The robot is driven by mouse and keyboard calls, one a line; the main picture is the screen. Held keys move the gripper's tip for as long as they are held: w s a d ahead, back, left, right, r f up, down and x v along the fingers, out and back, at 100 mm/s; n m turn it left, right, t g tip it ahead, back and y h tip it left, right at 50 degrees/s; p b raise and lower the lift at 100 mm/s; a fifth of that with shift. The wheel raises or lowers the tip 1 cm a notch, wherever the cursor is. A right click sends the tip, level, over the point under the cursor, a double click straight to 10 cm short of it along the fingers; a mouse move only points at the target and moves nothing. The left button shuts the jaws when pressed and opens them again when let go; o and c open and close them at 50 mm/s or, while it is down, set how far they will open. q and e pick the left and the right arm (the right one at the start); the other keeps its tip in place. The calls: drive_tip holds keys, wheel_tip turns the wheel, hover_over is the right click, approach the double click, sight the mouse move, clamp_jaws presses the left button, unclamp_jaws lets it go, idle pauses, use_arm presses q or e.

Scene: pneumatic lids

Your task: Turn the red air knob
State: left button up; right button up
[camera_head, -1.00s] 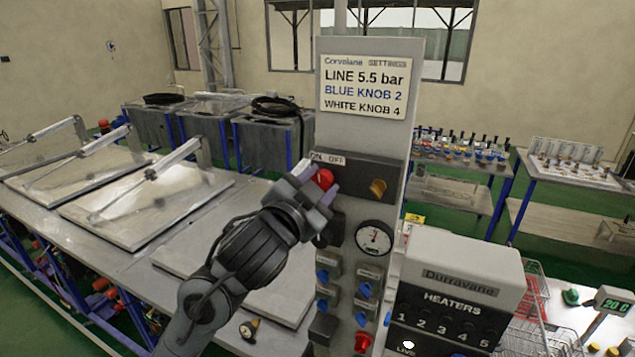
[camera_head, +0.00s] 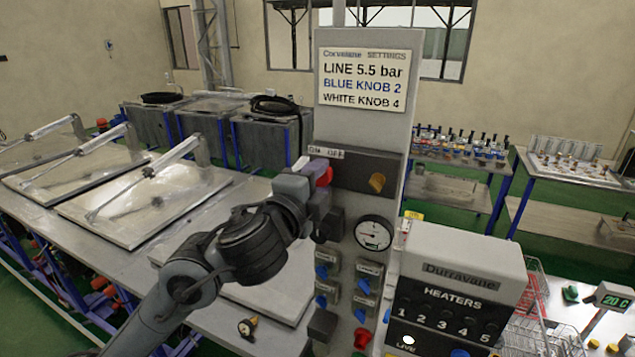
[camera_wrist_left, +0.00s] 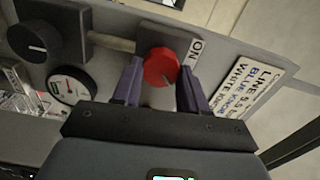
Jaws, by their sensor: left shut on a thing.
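The red air knob (camera_head: 325,178) sits on a dark block on the grey panel, under an ON/OFF label. My left gripper (camera_head: 318,172) is shut on it, its fingers partly hiding the knob in the head view. In the left wrist view the red knob (camera_wrist_left: 161,68) lies between the two purple-grey fingers (camera_wrist_left: 160,82), one on each side, with ON printed beside it. A round pressure gauge (camera_head: 374,233) is below right of the knob. My right gripper is not in view.
Blue knobs (camera_head: 322,271) and a red button (camera_head: 362,338) are lower on the panel. A heater box (camera_head: 460,285) stands to the right. The bench with hinged lids (camera_head: 150,205) is at left.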

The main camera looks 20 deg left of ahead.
use_arm(q)
drive_tip(key=shift+m, duration=0.6)
drive_tip(key=o, duration=1.1)
drive_tip(key=shift+c, duration=0.2)
drive_tip(key=shift+s, duration=0.1)
drive_tip(key=shift+s, duration=0.25)
drive_tip(key=s+p, duration=0.3)
drive_tip(key=s, duration=0.7)
drive_tip(key=shift+a+p, duration=0.3)
drive_tip(key=shift+p, duration=0.1)
drive_tip(key=shift+f, duration=0.15)
